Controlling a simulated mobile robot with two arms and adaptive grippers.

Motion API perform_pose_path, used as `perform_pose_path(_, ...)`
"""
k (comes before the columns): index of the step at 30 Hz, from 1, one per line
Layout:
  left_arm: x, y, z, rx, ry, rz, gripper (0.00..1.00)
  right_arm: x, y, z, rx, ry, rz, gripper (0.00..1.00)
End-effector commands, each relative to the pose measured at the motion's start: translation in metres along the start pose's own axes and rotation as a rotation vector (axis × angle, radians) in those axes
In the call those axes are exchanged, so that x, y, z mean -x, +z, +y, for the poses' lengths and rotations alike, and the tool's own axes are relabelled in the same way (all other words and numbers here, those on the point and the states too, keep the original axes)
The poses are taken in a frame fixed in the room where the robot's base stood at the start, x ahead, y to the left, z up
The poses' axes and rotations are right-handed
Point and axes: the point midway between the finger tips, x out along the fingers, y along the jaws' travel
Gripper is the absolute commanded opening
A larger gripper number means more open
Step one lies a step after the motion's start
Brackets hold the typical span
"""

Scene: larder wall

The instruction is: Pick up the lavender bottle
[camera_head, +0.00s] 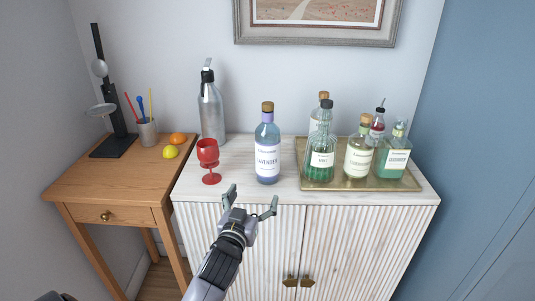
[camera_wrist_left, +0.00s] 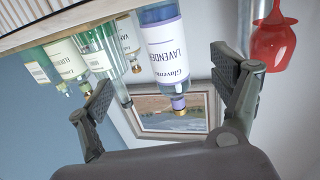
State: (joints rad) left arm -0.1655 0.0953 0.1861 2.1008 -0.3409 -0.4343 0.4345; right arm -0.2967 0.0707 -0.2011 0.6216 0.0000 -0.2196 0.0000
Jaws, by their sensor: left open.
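The lavender bottle (camera_head: 267,150) stands upright on the white cabinet top, with a cork stopper, a purple neck band and a white label reading LAVENDER. My left gripper (camera_head: 252,198) is open and empty in front of the cabinet's front edge, short of the bottle and not touching it. In the left wrist view, which is upside down, the lavender bottle (camera_wrist_left: 167,48) shows between the two spread fingers of the left gripper (camera_wrist_left: 165,85), beyond them. My right gripper is not in view.
A red goblet (camera_head: 208,153) stands close left of the bottle, with a silver bottle (camera_head: 211,110) behind. A brass tray (camera_head: 320,184) with several bottles is close on the right. A wooden side table (camera_head: 75,184) holds a lemon, an orange, a pen cup and a black stand.

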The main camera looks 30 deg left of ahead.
Motion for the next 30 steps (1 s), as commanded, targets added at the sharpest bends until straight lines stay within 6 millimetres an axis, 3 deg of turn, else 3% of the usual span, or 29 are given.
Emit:
perform_pose_path(4, -0.019, -0.009, -0.001, 0.003, -0.003, 0.015, 0.85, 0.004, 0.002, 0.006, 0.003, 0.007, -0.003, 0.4)
perform_pose_path(15, -0.098, -0.009, -0.002, 0.001, -0.003, 0.012, 0.85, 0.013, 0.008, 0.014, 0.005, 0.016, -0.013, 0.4)
perform_pose_path(26, -0.129, -0.008, -0.004, 0.001, -0.002, 0.01, 0.85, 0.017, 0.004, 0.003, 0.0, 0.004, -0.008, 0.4)
perform_pose_path(30, -0.15, -0.009, -0.009, 0.0, -0.003, 0.011, 0.85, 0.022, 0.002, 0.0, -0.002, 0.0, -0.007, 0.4)
